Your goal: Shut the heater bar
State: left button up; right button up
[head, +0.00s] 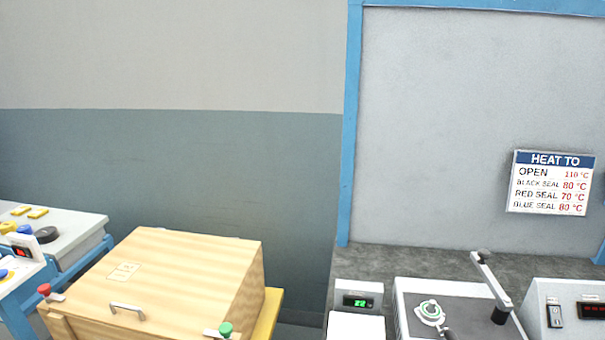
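A grey bar (491,281) with dark ends, which looks like the heater bar, stands at the lower right. It is raised and tilted over a grey-topped unit (466,313). Its lower end meets a black block on the unit, and its upper end leans back and to the left. A round pale-green and white part (430,312) sits on the same unit, with a dark rounded piece partly cut off below it. Neither of my grippers is in view.
A small display box (358,299) with green digits stands left of the unit. A switch box (570,311) with a red display stands right. A wooden box (180,275) with a handle is at lower left. A "HEAT TO" sign (550,183) hangs on the back panel.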

aim_at(478, 258)
jog(key=z, duration=1.25)
jog(key=i+l+z, duration=0.15)
jog(key=l, duration=0.2)
jog(key=i+l+z, duration=0.15)
jog(key=l, duration=0.15)
jog(key=i+l+z, duration=0.15)
jog(key=l, duration=0.15)
jog(key=k+l, duration=0.05)
